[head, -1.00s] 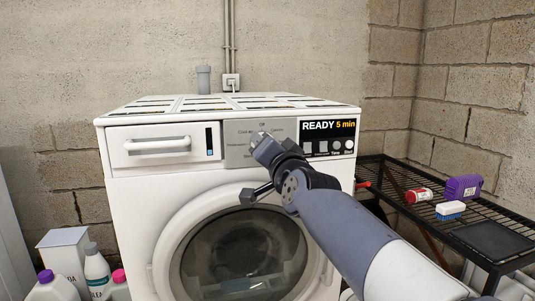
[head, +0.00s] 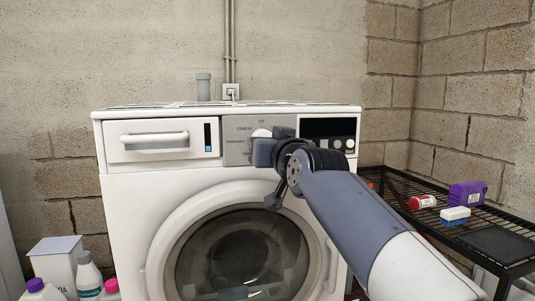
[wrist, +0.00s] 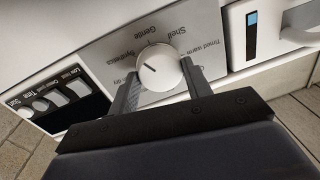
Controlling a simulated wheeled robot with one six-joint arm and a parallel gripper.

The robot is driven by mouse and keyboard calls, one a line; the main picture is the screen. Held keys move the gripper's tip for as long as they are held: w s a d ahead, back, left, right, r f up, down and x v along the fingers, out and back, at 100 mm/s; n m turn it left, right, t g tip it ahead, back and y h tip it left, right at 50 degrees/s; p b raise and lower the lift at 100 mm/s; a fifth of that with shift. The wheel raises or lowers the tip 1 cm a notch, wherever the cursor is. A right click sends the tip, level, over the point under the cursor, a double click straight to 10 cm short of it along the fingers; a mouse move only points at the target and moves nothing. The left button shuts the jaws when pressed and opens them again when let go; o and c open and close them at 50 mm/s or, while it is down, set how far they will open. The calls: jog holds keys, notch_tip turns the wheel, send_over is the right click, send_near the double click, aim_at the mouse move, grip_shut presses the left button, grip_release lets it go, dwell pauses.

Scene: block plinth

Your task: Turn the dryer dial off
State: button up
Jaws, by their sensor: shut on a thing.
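The dryer dial (wrist: 160,68) is a round white knob on a grey panel, with a short dark mark toward the upper left of its face in the wrist view. Printed labels, partly readable, ring it. My gripper (wrist: 161,80) has one finger on each side of the dial and is shut on it. In the head view my gripper (head: 268,150) is at the panel, with a sliver of the white dial (head: 261,133) showing above it. The dryer (head: 125,215) is white with a round glass door. The label at the top of the panel looks like "Off".
A dark display (head: 328,127) with buttons is right of the dial. A drawer (head: 155,138) with a bar handle is left. A black wire shelf (head: 490,242) with bottles and a brush stands right. Bottles (head: 88,276) and a box stand lower left.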

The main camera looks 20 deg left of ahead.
jog(key=shift+s+a+n+t+h+p, duration=0.1)
jog(key=shift+n+h+p, duration=0.3)
jog(key=shift+n+p, duration=2.7)
jog(key=shift+w+n+t+h+b, duration=0.15)
jog(key=shift+n+h, duration=0.25)
jog(key=shift+n, duration=6.05)
jog(key=shift+s+a+n+t+h+p, duration=0.3)
jog(key=shift+n+p, duration=1.15)
jog(key=shift+n, duration=3.3)
jog(key=shift+w+d+g, duration=0.15)
jog(key=shift+d+g, duration=0.1)
jog(key=o, duration=1)
